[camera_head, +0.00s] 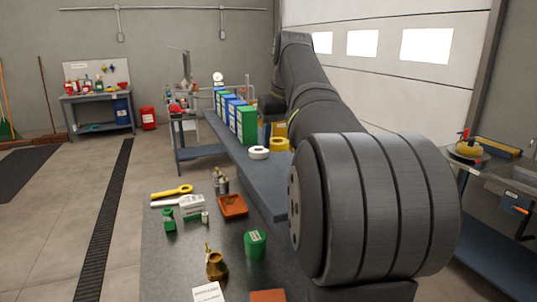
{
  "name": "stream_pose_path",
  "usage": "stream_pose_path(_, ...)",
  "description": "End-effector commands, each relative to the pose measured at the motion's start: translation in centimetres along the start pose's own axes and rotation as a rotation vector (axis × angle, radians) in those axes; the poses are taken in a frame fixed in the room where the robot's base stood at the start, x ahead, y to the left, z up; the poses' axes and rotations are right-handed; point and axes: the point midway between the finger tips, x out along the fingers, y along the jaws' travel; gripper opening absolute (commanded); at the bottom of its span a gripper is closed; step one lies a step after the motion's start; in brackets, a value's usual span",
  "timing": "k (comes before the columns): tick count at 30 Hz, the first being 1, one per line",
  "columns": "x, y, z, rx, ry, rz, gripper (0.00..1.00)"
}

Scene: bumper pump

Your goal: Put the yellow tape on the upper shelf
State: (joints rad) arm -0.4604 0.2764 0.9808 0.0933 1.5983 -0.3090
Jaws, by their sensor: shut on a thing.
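The yellow tape (279,145) is a thick yellow ring beside a white tape roll (259,153) at the blue-grey shelf top (262,178). Part of the yellow tape's right side is close to my arm's outline, and I cannot tell what touches it there. My dark arm rises from the large ribbed joint at front right and reaches back over the shelf's right side. Its far end is dark behind the row of boxes. My gripper's fingers are hidden by the arm, so what they hold does not show.
Green, blue and white boxes (244,124) stand in a row along the shelf.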

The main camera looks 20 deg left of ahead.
Motion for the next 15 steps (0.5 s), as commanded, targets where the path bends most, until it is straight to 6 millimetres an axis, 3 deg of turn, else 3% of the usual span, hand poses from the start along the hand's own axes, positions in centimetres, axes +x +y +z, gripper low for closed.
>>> stream_pose_path(6, 1.8, -1.6, -1.2, 0.0, 0.0, -0.001, 0.27)
stream_pose_path(15, 5.3, -1.6, -0.1, 0.001, -0.002, -0.001, 0.27)
